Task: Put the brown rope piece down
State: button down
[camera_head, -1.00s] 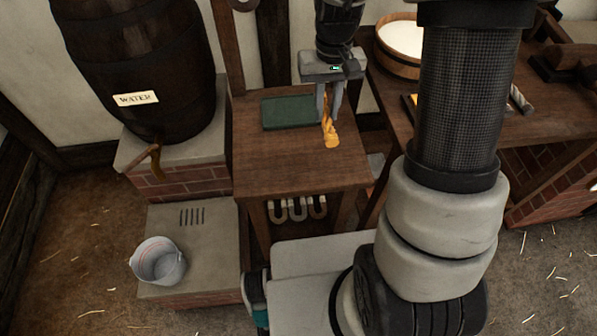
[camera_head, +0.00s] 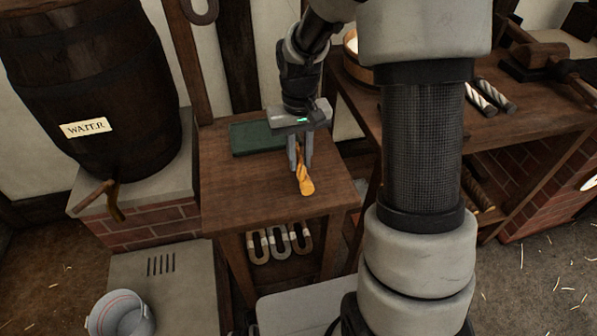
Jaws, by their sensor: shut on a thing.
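The brown rope piece (camera_head: 305,181), a golden-brown twisted piece, is between the fingers of my gripper (camera_head: 300,160). My gripper is shut on its upper part, and the lower end hangs out below the fingertips. It is over the small wooden table (camera_head: 235,200), right of the table's middle. I cannot tell whether the rope's lower end touches the tabletop. A dark green mat or tray (camera_head: 252,138) lies at the back of the table, behind and left of my gripper.
A dark barrel labelled WATER (camera_head: 95,85) stands at left, with a grey bucket (camera_head: 120,315) below it. A workbench (camera_head: 500,130) at right carries pale rope pieces (camera_head: 494,97). Horseshoe shapes (camera_head: 280,243) hang under the table. The table's front left is clear.

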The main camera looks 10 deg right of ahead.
aim_at(300, 162)
jog(key=shift+f+b, duration=0.45)
jog(key=shift+f, duration=1.45)
jog(key=shift+f, duration=0.2)
jog(key=c, duration=1.6)
grip_release()
